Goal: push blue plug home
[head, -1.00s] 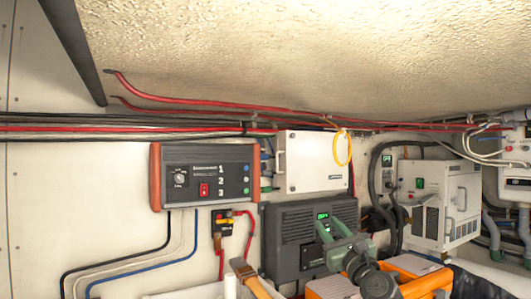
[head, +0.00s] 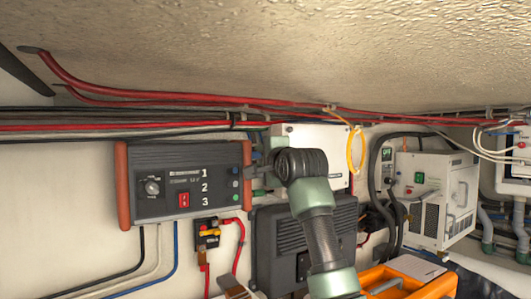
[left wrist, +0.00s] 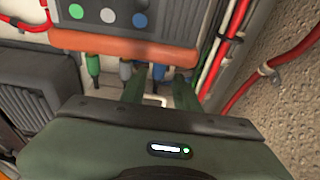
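The control box (head: 185,155) with orange end caps is on the wall, with numbers 1, 2, 3 beside coloured dots. In the left wrist view, its orange end cap (left wrist: 125,47) has a row of plugs below it: green (left wrist: 93,64), grey (left wrist: 125,69) and the blue plug (left wrist: 158,72). I cannot tell how deep the blue plug sits. My left gripper (head: 256,172) is at the box's right end, hiding the plugs in the head view. In the left wrist view, its fingers (left wrist: 160,86) are apart, one to each side of the blue plug, with gaps. My right gripper is not in view.
A white box (head: 325,140) stands close behind my left gripper, and a dark grey unit (head: 285,225) is below. Red cables (head: 200,98) run above. A small red-cabled switch (head: 206,235) sits under the control box. An orange crate (head: 440,290) is at the lower right.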

